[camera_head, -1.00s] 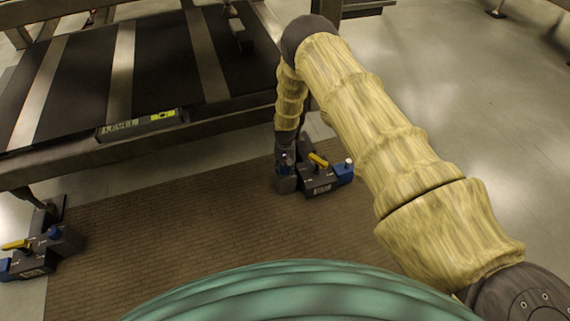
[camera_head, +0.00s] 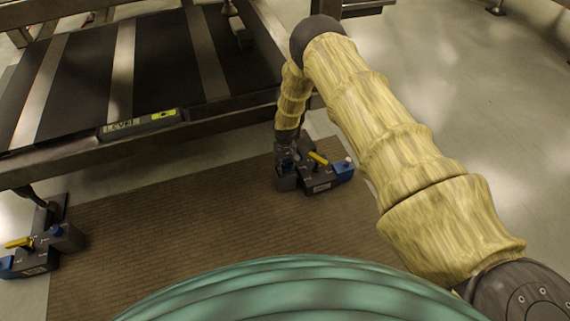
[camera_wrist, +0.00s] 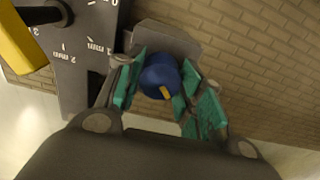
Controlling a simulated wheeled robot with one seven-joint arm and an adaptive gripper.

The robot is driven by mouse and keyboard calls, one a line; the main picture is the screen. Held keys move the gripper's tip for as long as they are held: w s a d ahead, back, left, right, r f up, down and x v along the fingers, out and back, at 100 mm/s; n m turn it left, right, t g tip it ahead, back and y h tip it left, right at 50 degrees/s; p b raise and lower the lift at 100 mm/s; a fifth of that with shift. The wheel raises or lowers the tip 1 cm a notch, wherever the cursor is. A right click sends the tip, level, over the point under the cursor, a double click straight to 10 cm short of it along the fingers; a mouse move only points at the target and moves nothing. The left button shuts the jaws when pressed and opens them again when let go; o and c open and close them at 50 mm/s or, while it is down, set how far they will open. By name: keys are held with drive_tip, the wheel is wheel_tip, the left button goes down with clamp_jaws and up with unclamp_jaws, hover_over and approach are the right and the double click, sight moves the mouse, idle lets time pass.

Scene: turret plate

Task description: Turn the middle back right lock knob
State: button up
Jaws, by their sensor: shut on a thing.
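A round blue lock knob (camera_wrist: 157,74) with a short yellow mark stands on a dark grey block in the wrist view. My gripper (camera_wrist: 164,95) has its green-padded fingers on both sides of this knob and is shut on it. In the head view my gripper (camera_head: 285,160) points down at the left end of the dark adjuster unit (camera_head: 320,180) at the right of the brown mat. There my gripper hides the knob.
A yellow handle (camera_wrist: 18,42) and a millimetre scale are beside the knob. A similar unit (camera_head: 40,245) stands at the left. The dark platform (camera_head: 160,70) with a level display (camera_head: 138,123) lies behind. The brown mat (camera_head: 170,230) is clear in its middle.

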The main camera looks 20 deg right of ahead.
sight(285, 165)
drive_tip(key=shift+s, duration=0.1)
drive_tip(key=o, duration=1)
drive_tip(key=shift+r, duration=0.5)
wheel_tip(285, 165, up, 11)
drive_tip(key=shift+r, duration=0.1)
